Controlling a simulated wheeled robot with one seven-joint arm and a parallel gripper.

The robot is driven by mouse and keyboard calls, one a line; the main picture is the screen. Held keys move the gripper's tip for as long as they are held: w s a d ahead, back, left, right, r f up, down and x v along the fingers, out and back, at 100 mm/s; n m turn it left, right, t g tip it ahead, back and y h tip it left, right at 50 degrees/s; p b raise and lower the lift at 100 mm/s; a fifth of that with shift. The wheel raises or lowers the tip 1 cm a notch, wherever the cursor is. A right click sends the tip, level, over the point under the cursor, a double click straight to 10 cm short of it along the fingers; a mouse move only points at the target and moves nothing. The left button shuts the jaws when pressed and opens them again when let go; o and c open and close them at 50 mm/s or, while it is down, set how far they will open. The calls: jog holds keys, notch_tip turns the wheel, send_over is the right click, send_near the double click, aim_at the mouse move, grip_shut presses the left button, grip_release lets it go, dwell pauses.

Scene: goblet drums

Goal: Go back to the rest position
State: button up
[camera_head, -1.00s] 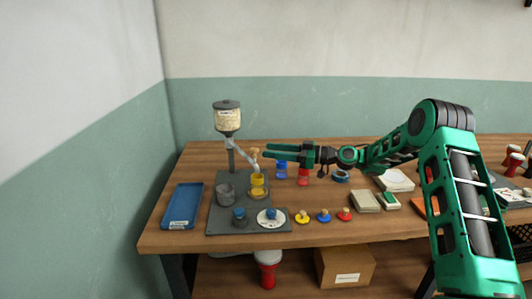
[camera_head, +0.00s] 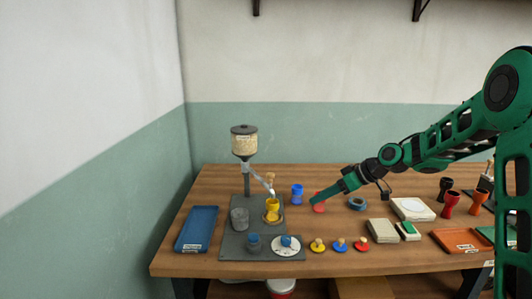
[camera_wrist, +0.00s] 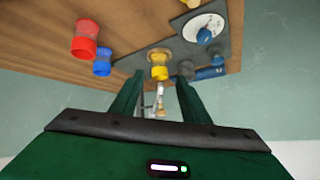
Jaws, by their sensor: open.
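My gripper (camera_head: 332,194) is in the head view above the back middle of the table, its fingers pointing left and partly in front of a red goblet drum (camera_head: 318,207). In the wrist view my gripper (camera_wrist: 160,88) has its two green fingers apart with nothing held between them. The red drum (camera_wrist: 85,40), a blue drum (camera_wrist: 102,63) and a yellow drum (camera_wrist: 160,72) show beyond the fingers there. In the head view the blue drum (camera_head: 297,193) stands left of the red one, and the yellow drum (camera_head: 272,208) stands under the hopper's spout.
The hopper (camera_head: 244,142) stands on a grey base plate (camera_head: 233,243) with a grey cup (camera_head: 239,219). A blue tray (camera_head: 197,229) lies at the left. Several knobbed discs, pale blocks (camera_head: 382,231) and an orange tray (camera_head: 460,241) lie toward the front and right.

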jog(key=s+d+r+m+g+h, duration=0.1)
jog(key=s+d+m+h, duration=0.25)
jog(key=s+d, duration=0.65)
jog(key=s+d+r+m+g+h, duration=0.1)
jog(key=s+d+m+h, duration=0.35)
jog(key=s, duration=0.85)
jog(key=s+d+m+g, duration=0.1)
jog(key=s+d+m, duration=0.3)
jog(key=s, duration=0.7)
jog(key=s+d+f+m+g, duration=0.1)
jog(key=s+d+m, duration=0.2)
jog(key=s, duration=0.9)
jog(key=shift+s+d+f+m+g, duration=0.3)
jog(key=shift+d+m+g, duration=0.1)
jog(key=shift+m, duration=0.2)
jog(key=shift+w+f, duration=0.25)
jog(key=shift+w, duration=0.4)
